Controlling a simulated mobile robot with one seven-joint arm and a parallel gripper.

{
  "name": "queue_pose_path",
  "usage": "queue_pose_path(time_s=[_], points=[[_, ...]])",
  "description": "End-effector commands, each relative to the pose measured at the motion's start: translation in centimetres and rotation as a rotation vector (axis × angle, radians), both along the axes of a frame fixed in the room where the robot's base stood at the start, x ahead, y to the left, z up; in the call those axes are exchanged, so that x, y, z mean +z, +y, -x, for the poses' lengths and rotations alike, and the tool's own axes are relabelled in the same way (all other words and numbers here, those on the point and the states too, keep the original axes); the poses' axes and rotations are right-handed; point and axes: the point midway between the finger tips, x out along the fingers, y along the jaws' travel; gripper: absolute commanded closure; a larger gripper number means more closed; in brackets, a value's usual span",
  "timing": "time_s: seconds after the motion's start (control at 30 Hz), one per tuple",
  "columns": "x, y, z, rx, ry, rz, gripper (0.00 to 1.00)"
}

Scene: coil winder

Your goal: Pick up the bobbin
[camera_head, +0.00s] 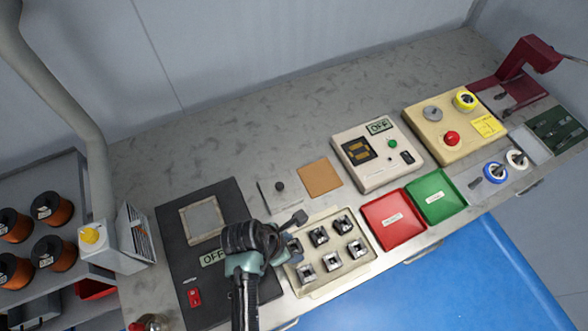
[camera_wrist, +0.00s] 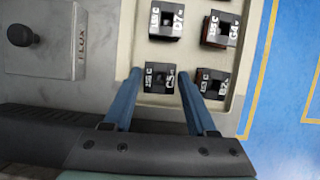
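Several black bobbins with white labels stand in a cream tray (camera_head: 318,287). In the wrist view, one bobbin (camera_wrist: 160,78) lies between the two blue fingertips of my gripper (camera_wrist: 159,74). My gripper is open, with a gap visible on both sides of this bobbin. I cannot tell how far the tips are above it. In the head view, my gripper (camera_head: 291,246) is over the tray's left side and hides part of that area. Other bobbins (camera_head: 319,236) are clear of it, and two of them (camera_wrist: 166,24) show ahead of the fingers in the wrist view.
A neighbouring bobbin (camera_wrist: 212,83) stands close by my right finger. A grey plate with a black knob (camera_wrist: 22,34) lies left of the tray. A red tray (camera_head: 393,220) and a green tray (camera_head: 435,196) are to the right. A dark panel (camera_head: 177,228) is at left.

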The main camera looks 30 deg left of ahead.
Motion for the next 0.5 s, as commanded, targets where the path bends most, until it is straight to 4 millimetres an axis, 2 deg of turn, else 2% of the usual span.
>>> queue_pose_path(time_s=[0.03,0.3,0.5], points=[[0.02,0.01,0.00,0.000,0.000,0.000,0.54],[0.04,0.02,0.01,0.001,0.000,0.000,1.00],[0.05,0.03,-0.01,0.001,0.000,0.000,1.00]])
